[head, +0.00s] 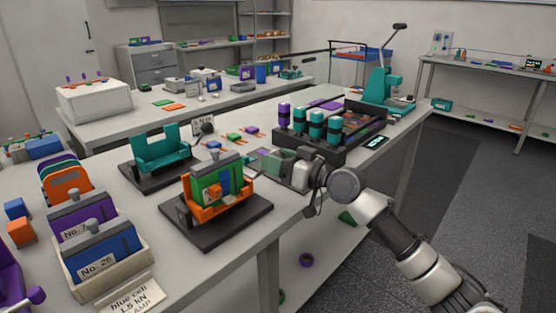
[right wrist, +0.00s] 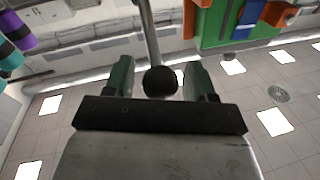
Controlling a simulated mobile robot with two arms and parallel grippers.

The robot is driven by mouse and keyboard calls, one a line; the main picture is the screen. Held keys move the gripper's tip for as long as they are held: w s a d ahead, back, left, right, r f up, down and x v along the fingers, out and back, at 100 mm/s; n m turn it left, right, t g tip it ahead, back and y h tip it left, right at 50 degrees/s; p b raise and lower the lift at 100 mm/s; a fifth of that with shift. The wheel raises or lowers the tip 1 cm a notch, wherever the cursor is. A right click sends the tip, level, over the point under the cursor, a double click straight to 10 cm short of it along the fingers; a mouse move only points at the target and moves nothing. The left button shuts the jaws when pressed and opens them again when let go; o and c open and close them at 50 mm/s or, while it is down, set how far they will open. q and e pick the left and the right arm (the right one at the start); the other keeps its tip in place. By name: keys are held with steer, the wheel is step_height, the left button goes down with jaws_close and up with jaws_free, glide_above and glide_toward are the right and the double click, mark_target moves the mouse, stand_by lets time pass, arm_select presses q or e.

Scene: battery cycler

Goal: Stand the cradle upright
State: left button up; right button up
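An orange cradle (head: 212,211) with a green block (head: 207,188) in it stands on a dark base plate (head: 222,230); its orange rim slopes in the head view. A teal cradle (head: 160,156) stands empty on a similar plate behind it. The frames do not settle which cradle is meant. A black ball knob (head: 207,128) shows behind the orange cradle. In the right wrist view the knob (right wrist: 160,80) on its rod appears between my right gripper's fingers (right wrist: 160,84), which are apart; contact is not visible. My right gripper (head: 262,163) is right of the orange cradle. My left gripper is out of view.
A dark rack (head: 305,157) with purple and teal cylinders stands close behind my right gripper. A teal press (head: 385,85) is at the far end. A beige box (head: 115,262) of blue and purple blocks and a sign (head: 130,295) are at the left front. Small parts lie mid-table.

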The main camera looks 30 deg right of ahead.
steer(key=shift+o, duration=0.3)
steer(key=shift+s+d+f, duration=0.1)
steer(key=shift+s+d, duration=0.15)
steer(key=shift+s, duration=0.05)
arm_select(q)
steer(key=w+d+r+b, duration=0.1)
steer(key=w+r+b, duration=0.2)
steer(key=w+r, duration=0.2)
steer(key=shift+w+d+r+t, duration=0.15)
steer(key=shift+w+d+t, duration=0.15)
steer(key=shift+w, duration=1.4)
arm_select(e)
steer(key=v, duration=1)
